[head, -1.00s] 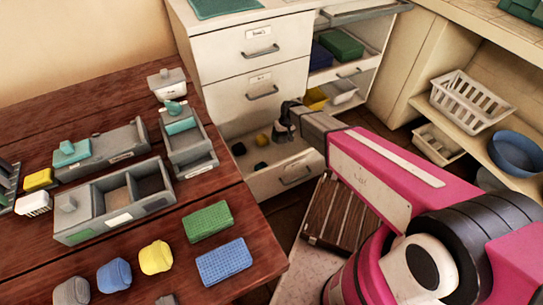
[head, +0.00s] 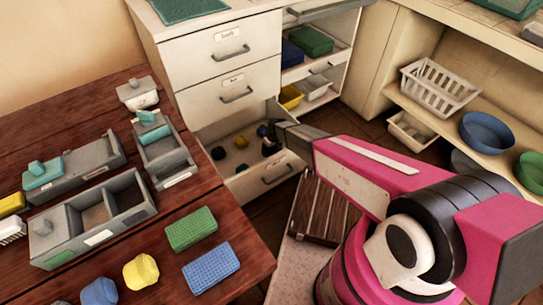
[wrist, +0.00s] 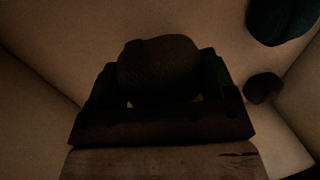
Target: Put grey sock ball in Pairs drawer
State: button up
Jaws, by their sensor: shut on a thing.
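The wrist view is dark. My gripper (wrist: 162,98) is shut on a rounded, textured ball that I take for the grey sock ball (wrist: 158,62); its colour is dim there. In the head view my gripper (head: 270,146) is low, inside the open bottom drawer (head: 270,172) of the white cabinet, and the held ball is hard to make out. That drawer's label is not readable. Inside it lie a yellow ball (head: 241,142), a dark ball (head: 218,153), another dark ball (head: 243,169) and a blue ball (head: 262,130).
The two drawers above (head: 229,95) are shut. The wooden table (head: 205,270) at left holds grey trays (head: 100,235), a green block (head: 191,229), a blue block (head: 211,268) and coloured bundles. A slatted wooden crate (head: 325,208) stands beside the drawer. A shelf with baskets (head: 440,87) is at right.

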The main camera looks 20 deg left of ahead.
jog(key=shift+w+d+f, duration=0.25)
jog(key=shift+f, duration=1.95)
jog(key=shift+f, duration=0.15)
jog(key=o, duration=0.9)
jog(key=shift+c, duration=0.2)
jog(key=r, duration=0.4)
jog(key=w+d+r, duration=0.1)
jog(key=r, duration=0.3)
jog(key=w+r, duration=0.1)
jog(key=r, duration=0.3)
jog(key=shift+d, duration=0.25)
